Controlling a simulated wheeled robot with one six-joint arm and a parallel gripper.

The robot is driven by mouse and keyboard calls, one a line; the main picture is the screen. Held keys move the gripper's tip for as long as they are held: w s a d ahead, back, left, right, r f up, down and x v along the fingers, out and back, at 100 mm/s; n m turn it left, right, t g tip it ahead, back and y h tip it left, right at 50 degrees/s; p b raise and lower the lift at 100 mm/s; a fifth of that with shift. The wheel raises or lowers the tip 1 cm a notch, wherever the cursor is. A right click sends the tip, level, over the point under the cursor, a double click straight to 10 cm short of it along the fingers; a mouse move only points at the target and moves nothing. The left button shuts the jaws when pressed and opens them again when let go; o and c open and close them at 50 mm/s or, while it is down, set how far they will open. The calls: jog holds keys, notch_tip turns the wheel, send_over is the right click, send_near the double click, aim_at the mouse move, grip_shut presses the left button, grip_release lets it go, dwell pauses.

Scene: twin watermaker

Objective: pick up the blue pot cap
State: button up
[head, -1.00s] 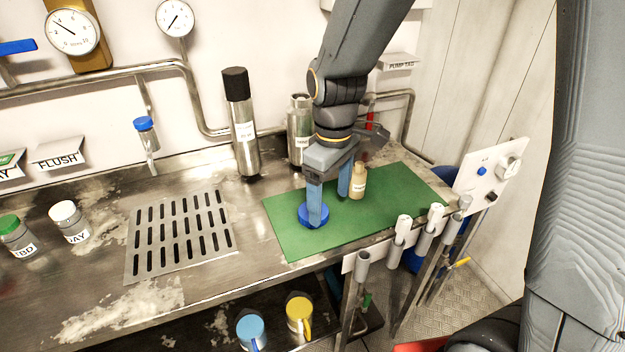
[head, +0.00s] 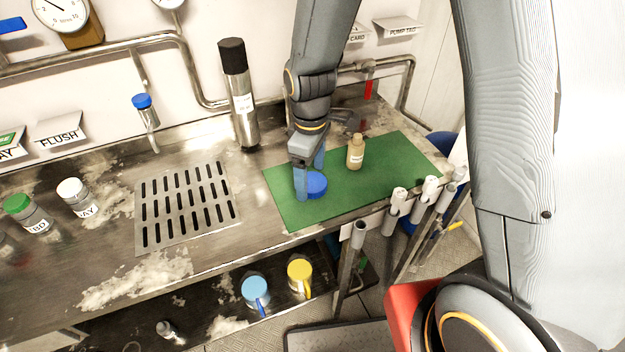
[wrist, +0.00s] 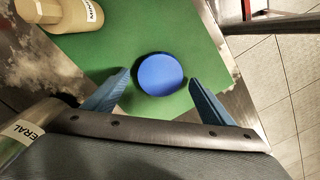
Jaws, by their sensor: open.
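The blue pot cap (head: 315,185) is a round blue disc lying on the green mat (head: 380,170). In the wrist view the cap (wrist: 160,75) lies just beyond and between the two blue fingertips, with green showing on both sides of it. My gripper (head: 310,175) is open and empty, its fingers pointing down around the cap's place on the mat. In the head view one finger covers the cap's left edge. I cannot tell how far the fingertips are above the mat.
A tan labelled bottle (head: 355,152) stands on the mat behind and right of the cap. A tall steel cylinder (head: 240,95) stands behind to the left. A slotted drain plate (head: 187,205) lies left of the mat. Grey-capped tubes (head: 398,200) line the front edge.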

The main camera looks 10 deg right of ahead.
jog(key=shift+f, duration=0.4)
jog(key=c, duration=1.1)
